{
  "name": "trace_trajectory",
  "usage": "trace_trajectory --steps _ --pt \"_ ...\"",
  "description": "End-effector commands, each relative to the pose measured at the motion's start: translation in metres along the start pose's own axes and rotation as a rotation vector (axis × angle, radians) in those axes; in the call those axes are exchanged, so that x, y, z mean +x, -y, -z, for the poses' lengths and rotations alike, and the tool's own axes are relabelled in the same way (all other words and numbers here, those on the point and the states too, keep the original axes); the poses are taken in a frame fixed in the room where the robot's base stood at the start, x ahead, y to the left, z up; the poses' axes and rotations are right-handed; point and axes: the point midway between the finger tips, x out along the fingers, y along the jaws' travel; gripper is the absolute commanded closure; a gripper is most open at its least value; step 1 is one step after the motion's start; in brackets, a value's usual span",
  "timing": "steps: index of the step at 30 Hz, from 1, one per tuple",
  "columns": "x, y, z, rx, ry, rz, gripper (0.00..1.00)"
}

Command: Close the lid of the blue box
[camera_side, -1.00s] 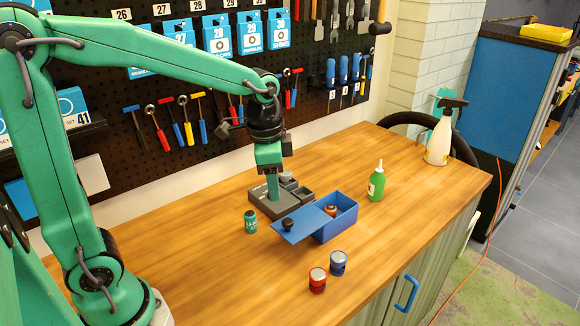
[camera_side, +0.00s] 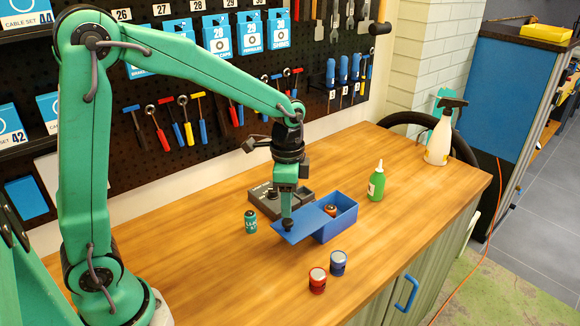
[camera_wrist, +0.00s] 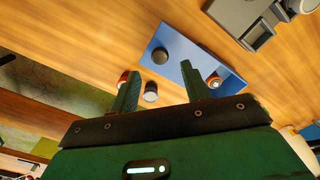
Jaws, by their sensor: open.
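The blue box (camera_side: 345,217) stands on the wooden table with an orange-topped item (camera_side: 330,210) inside. Its blue lid (camera_side: 305,228) is slid out to the left, leaving the right part of the box uncovered. A black round knob (camera_side: 288,225) sits on the lid's left part. My gripper (camera_side: 288,212) points down just above the knob in the side view. In the wrist view my gripper (camera_wrist: 158,85) has its two fingers wide apart and nothing between them; the knob (camera_wrist: 160,56) and lid (camera_wrist: 178,45) show beyond them. Contact with the knob cannot be made out.
A grey tray (camera_side: 262,207) stands behind the box. A teal can (camera_side: 250,222) is to the left. Red (camera_side: 317,280) and blue (camera_side: 338,263) cans are in front. A green bottle (camera_side: 376,180) and a spray bottle (camera_side: 440,140) stand to the right. The front left table is clear.

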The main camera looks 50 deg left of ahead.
Motion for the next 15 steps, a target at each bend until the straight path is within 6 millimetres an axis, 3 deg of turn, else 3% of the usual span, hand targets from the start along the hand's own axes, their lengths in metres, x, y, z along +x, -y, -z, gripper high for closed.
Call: trace_trajectory --steps 9,15 --pt "0.040 0.000 -0.001 -0.001 0.002 -0.002 0.53" --pt "0.052 0.000 0.000 -0.001 0.001 -0.001 0.53"
